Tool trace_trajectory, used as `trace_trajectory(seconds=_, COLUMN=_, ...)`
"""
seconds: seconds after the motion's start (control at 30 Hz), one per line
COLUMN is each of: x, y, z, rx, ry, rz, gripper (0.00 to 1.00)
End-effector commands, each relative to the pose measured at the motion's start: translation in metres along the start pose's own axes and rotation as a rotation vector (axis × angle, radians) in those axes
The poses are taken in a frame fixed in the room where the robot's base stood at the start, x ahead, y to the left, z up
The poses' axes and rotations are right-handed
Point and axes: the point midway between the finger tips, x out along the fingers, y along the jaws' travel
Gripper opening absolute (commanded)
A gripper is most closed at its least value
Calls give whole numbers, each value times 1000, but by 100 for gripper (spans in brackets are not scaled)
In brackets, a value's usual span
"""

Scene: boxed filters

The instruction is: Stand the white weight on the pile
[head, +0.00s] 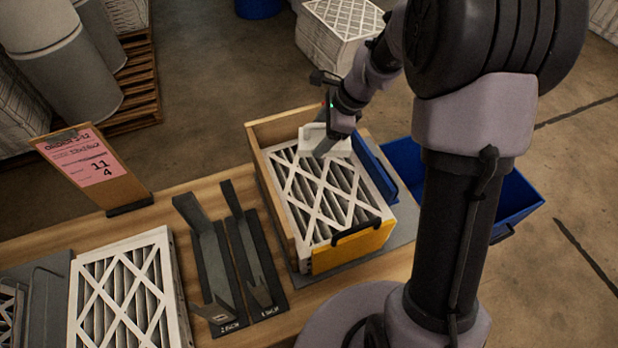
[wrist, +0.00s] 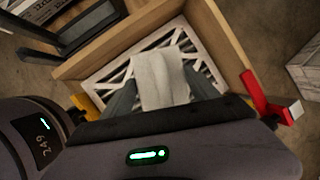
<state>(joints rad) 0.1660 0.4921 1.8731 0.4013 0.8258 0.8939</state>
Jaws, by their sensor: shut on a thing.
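The white weight (head: 326,139) is a small pale block at the far end of the pile of filters (head: 335,195), which lies in a wooden box. My gripper (head: 331,146) is over that end, shut on the weight. In the wrist view, the white weight (wrist: 159,79) sits between the two dark fingers of my gripper (wrist: 160,94), with the white lattice of the top filter (wrist: 207,68) beneath and around it. I cannot tell whether the weight touches the filter.
The wooden box (head: 283,126) has a yellow front piece (head: 352,247) and a blue panel (head: 374,168) on the right. A blue bin (head: 515,203) stands to the right. Left are dark metal brackets (head: 207,262), another filter (head: 125,295) and a pink sign (head: 82,158).

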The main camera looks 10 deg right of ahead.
Motion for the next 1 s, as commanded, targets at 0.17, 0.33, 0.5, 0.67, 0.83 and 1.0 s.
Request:
trace_trajectory(seconds=0.17, x=22, y=3, z=-9, rx=0, ry=0, rz=-2, gripper=0)
trace_trajectory(seconds=0.33, x=43, y=6, z=-18, rx=-1, ry=0, rz=-2, gripper=0)
trace_trajectory(seconds=0.5, x=62, y=10, z=-26, rx=1, ry=-1, rz=-2, gripper=0)
trace_trajectory(seconds=0.67, x=88, y=14, z=-36, rx=1, ry=-1, rz=1, gripper=0)
trace_trajectory(seconds=0.83, x=115, y=19, z=-48, rx=0, ry=0, rz=-1, gripper=0)
trace_trajectory(seconds=1.0, x=130, y=21, z=-53, rx=0, ry=0, rz=-2, gripper=0)
